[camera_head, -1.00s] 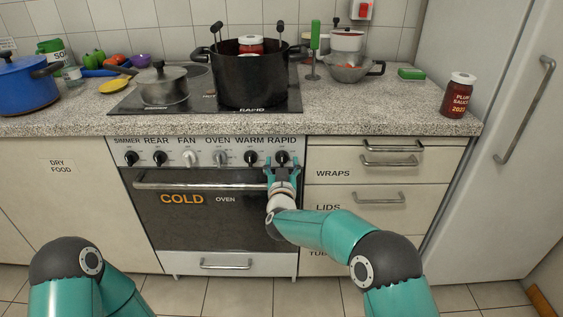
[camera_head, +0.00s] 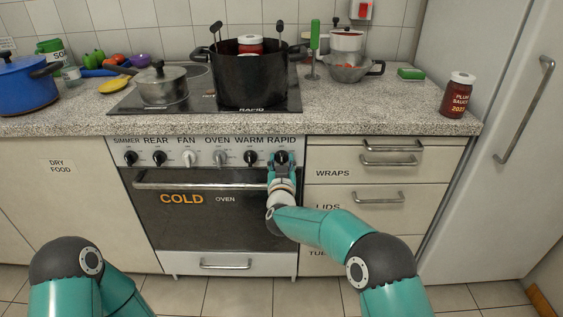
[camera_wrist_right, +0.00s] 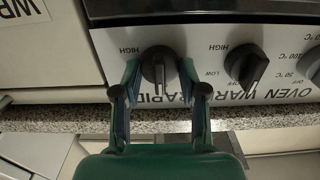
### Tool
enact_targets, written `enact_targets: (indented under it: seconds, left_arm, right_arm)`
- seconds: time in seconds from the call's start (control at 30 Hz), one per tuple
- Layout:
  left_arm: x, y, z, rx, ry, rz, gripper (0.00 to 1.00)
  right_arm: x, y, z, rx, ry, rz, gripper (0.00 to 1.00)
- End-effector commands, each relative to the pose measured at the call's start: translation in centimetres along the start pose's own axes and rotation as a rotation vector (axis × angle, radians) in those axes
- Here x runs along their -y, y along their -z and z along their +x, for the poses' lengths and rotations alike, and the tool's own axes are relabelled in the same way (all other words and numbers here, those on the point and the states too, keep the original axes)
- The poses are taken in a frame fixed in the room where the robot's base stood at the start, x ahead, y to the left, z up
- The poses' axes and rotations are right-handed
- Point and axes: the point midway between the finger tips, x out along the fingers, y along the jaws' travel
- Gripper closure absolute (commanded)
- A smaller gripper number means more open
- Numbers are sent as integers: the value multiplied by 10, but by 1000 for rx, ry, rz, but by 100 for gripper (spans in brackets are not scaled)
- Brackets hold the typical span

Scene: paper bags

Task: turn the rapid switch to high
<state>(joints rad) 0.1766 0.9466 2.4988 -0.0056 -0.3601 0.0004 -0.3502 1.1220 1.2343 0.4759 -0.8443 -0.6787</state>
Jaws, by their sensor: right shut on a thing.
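The rapid switch (camera_head: 282,157) is a black knob at the right end of the stove's control panel (camera_head: 205,153), under the word RAPID. In the right wrist view the rapid switch (camera_wrist_right: 158,68) sits between the two fingers of my right gripper (camera_wrist_right: 158,82), which is shut on it. The word HIGH is printed beside the knob there. In the head view my right gripper (camera_head: 281,160) covers part of the knob. My left gripper is out of view; only part of my left arm shows at the lower left.
The warm knob (camera_head: 250,158) is just left of the rapid switch. The oven handle (camera_head: 200,186) runs below the panel, near my right wrist. Drawers with handles (camera_head: 380,197) stand to the right. A black pot (camera_head: 250,82) stands on the hob above.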

Motion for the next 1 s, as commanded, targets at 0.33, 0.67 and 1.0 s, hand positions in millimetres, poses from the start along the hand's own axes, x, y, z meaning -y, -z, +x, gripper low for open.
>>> enact_targets:
  seconds: [0.33,0.67,1.0]
  left_arm:
    - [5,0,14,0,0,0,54]
    - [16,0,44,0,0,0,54]
    - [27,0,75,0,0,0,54]
  right_arm:
    - [0,-3,0,-1,-1,94,93]
    - [-2,-4,0,-3,-1,347,93]
    - [-3,-5,0,-3,-1,672,93]
